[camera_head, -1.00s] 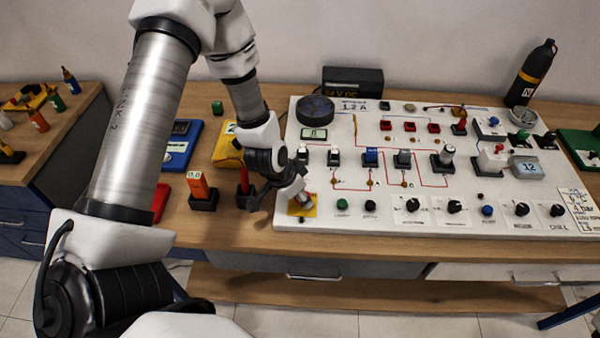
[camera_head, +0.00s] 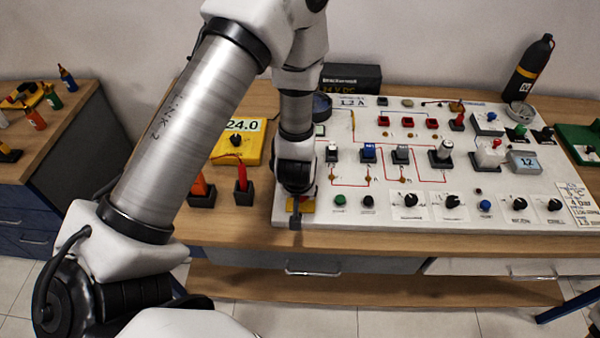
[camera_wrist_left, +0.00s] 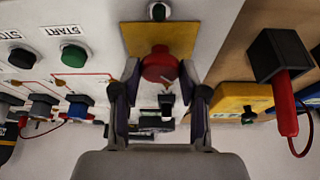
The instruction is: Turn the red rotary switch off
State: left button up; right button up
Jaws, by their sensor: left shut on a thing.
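The red rotary switch (camera_wrist_left: 158,66) shows in the left wrist view as a round red knob on a yellow plate (camera_wrist_left: 182,38). My left gripper (camera_wrist_left: 160,80) has one finger on each side of the knob and is shut on it. In the head view the left gripper (camera_head: 297,207) points down at the front left corner of the white panel (camera_head: 400,215). It covers most of the switch there, and only part of the yellow plate (camera_head: 309,205) shows. The knob's exact angle is hard to read. My right gripper is not in view.
Green and black push buttons (camera_head: 340,200) sit just right of the switch. Several dials and toggle switches fill the panel. Black holders with orange and red probes (camera_head: 242,190) and a yellow meter (camera_head: 238,145) stand to the left. The table's front strip is clear.

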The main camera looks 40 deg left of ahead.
pick_arm(q)
jog(key=shift+s+n, duration=0.1)
jog(key=shift+n, duration=0.3)
jog(key=o, duration=1.1)
jog(key=v, duration=1.2)
jog(key=shift+d, duration=0.15)
jog(key=shift+w+f, duration=0.1)
jog(key=shift+w, duration=0.15)
